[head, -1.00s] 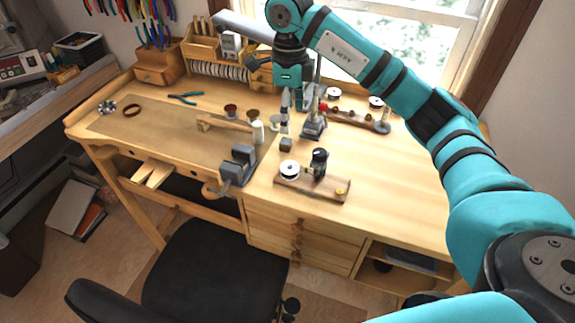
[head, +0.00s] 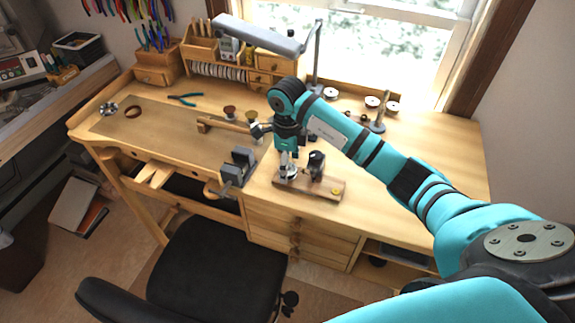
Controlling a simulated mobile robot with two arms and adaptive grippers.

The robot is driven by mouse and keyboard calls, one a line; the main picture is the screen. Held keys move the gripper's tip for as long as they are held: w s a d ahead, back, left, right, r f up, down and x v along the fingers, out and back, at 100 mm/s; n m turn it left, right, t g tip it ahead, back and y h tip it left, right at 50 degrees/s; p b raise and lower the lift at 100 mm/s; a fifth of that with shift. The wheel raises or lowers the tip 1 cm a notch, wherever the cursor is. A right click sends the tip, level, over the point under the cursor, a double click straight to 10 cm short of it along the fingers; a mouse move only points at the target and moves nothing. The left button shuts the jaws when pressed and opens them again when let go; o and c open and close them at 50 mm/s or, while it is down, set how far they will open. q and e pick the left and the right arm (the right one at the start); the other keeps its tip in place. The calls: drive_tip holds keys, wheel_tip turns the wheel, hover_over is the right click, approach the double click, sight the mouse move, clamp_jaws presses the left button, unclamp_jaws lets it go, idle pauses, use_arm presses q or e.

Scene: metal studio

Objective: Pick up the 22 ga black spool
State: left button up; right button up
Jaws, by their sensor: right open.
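My right gripper (head: 288,169) points down over the left end of a small wooden stand (head: 331,191) on the workbench. It is open. A small spool (head: 291,174) with a pale flange sits at that end of the stand, directly under and partly hidden by the fingers. I cannot tell whether they touch it, and no gauge label is readable. My left gripper is not in view.
A dark upright tool (head: 317,162) stands on the stand close to the gripper's right. A grey vise (head: 238,166) is at the bench's front edge. Several pale spools (head: 372,101) lie near the window. The bench's right side is clear.

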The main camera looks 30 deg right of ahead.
drive_tip(key=shift+f, duration=0.8)
drive_tip(key=shift+c, duration=0.4)
drive_tip(key=shift+r, duration=0.1)
drive_tip(key=c, duration=1.3)
